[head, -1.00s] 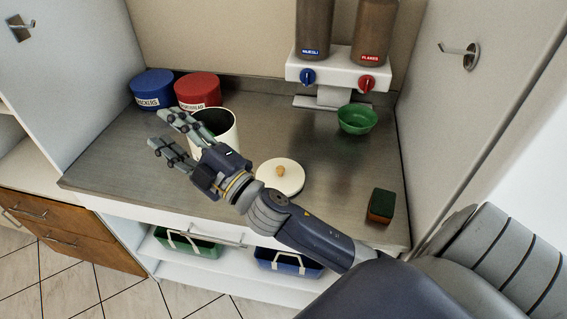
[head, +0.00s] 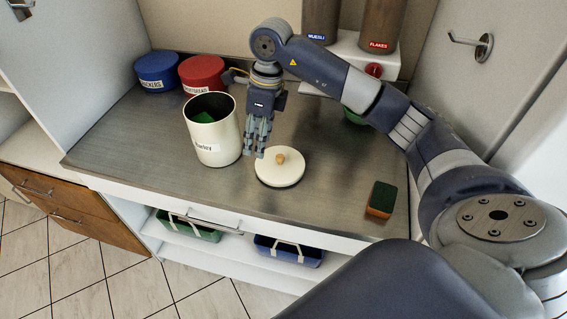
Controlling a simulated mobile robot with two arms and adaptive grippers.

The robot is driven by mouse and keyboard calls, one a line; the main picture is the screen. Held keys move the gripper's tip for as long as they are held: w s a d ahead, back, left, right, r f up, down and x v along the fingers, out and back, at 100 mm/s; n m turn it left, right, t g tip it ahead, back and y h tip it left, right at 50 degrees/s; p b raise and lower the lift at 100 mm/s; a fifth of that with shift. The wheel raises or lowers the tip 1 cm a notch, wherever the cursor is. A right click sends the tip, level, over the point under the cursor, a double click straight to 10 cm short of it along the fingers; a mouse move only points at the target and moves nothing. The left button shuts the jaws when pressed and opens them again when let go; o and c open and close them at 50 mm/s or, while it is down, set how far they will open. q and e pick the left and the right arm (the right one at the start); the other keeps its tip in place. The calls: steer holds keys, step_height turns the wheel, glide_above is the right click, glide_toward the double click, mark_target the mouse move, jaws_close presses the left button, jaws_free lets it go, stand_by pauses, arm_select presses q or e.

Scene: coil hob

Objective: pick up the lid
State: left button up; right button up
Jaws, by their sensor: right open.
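The lid (head: 279,169) is a round cream disc with a small wooden knob (head: 281,158) on top. It lies flat on the steel counter, right of the cream canister (head: 216,146). The canister stands upright without a cover, its label partly readable, and something green shows inside. My right gripper (head: 255,152) points down just left of and behind the lid, open and empty. Whether its fingertips touch the lid's edge I cannot tell. My left gripper is not in view.
A blue tin (head: 157,72) and a red tin (head: 203,76) stand at the back left. A sponge (head: 381,200) lies at the right front. A dispenser (head: 352,47) stands at the back; my arm mostly hides a green bowl (head: 352,117).

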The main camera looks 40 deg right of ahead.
steer(key=d+r+h, duration=0.1)
steer(key=d+h, duration=0.1)
steer(key=d, duration=0.3)
steer(key=p, duration=0.1)
glide_above(280, 156)
steer(key=shift+m+g, duration=0.3)
steer(key=f, duration=0.4)
steer(key=shift+s+a, duration=0.25)
steer(key=shift+a, duration=0.05)
steer(key=shift+f, duration=0.4)
steer(key=f+p, duration=0.2)
steer(key=f, duration=0.1)
steer(key=f+p, duration=0.1)
steer(key=shift+w+d+f, duration=0.2)
steer(key=shift+d+f, duration=0.1)
steer(key=shift+f, duration=0.45)
steer(key=shift+c, duration=0.5)
jaws_close()
